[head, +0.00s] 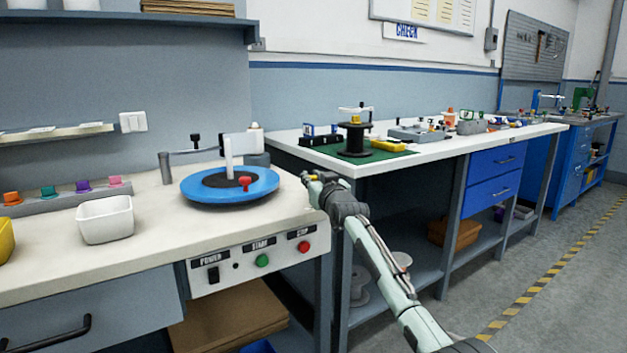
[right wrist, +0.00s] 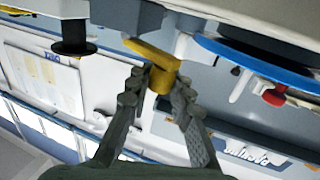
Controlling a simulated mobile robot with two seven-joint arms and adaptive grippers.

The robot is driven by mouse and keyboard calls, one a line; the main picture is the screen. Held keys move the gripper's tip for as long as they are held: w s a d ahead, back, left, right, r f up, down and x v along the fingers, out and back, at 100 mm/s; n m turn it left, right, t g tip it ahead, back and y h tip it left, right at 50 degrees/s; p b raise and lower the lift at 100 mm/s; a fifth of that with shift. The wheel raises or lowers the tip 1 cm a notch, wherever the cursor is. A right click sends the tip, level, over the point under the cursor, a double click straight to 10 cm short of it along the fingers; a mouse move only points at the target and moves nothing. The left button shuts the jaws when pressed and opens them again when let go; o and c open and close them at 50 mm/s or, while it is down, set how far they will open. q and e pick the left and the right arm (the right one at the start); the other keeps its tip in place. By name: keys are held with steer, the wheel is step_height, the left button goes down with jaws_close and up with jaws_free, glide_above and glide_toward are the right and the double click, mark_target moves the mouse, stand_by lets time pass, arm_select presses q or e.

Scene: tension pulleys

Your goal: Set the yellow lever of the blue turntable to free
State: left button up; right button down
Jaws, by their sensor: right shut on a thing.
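The blue turntable (head: 215,196) sits on the white bench, a blue disc with a dark centre, a white upright post and a red knob (head: 245,183). Its blue rim (right wrist: 255,58) also shows at the upper right of the right wrist view. The yellow lever (right wrist: 152,58) is in the upper middle of that view, a flat bar with a round yellow end. My right gripper (right wrist: 163,92) has its fingers closed on the round end. In the head view, my right gripper (head: 315,183) is at the bench's right corner and the lever cannot be made out. My left gripper is not in view.
A control panel with a green button (head: 262,261) and a red button (head: 303,247) is on the bench front. A white bin (head: 105,220) stands at left. A black spool (head: 355,140) stands on a green mat on the neighbouring bench.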

steer(key=shift+a, duration=0.1)
steer(key=c, duration=1.3)
jaws_free()
steer(key=shift+v, duration=6.05)
